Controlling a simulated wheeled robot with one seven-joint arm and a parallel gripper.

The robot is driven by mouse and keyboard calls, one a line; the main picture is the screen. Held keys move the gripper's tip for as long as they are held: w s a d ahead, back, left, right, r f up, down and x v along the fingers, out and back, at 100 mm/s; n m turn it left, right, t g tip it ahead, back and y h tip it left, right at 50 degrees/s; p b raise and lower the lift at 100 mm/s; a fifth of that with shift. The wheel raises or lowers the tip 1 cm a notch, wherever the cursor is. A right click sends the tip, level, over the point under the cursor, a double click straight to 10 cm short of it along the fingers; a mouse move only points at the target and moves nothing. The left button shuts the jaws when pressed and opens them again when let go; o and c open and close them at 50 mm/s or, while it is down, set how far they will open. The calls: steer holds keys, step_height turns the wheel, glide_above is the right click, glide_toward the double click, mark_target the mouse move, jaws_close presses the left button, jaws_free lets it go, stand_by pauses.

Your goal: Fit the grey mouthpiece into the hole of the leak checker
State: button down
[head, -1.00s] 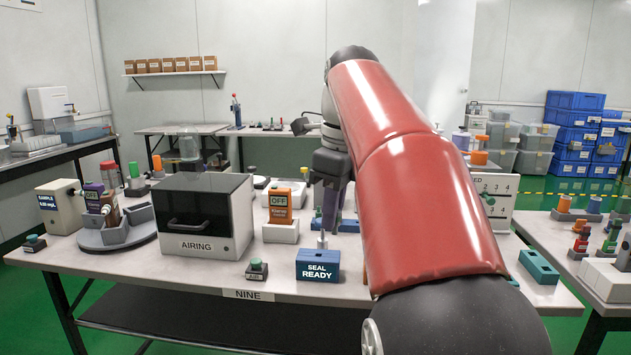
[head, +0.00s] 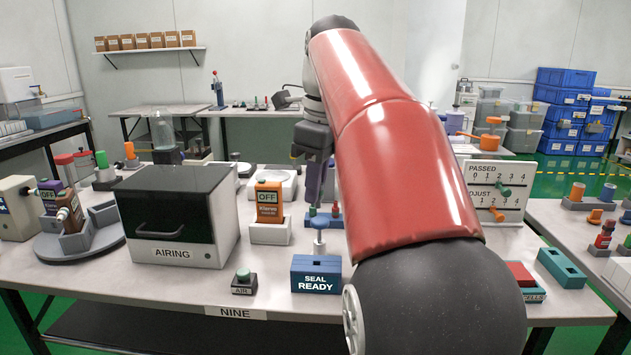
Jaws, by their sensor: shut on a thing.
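My gripper (head: 314,172) hangs behind and above a blue block (head: 317,274) with a "SEAL READY" label, probably the leak checker. The hole itself does not show, and no separate grey mouthpiece can be made out.
A small button box (head: 244,281) sits in front. A white lever panel (head: 497,190) stands right. My red arm hides the table's middle right.

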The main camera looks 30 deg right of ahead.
steer(key=shift+w, duration=0.1)
steer(key=shift+a+f, duration=0.1)
steer(key=shift+f, duration=0.1)
steer(key=b, duration=0.4)
glide_above(313, 262)
steer(key=shift+f, duration=2.7)
steer(key=shift+p, duration=0.8)
steer(key=shift+f+b, duration=2.25)
steer(key=shift+f, duration=1.15)
steer(key=c, duration=1.3)
jaws_free()
steer(key=r, duration=0.2)
steer(key=r+p, duration=0.1)
steer(key=r, duration=0.2)
steer(key=s+d+r+p, duration=0.1)
steer(key=r, duration=0.2)
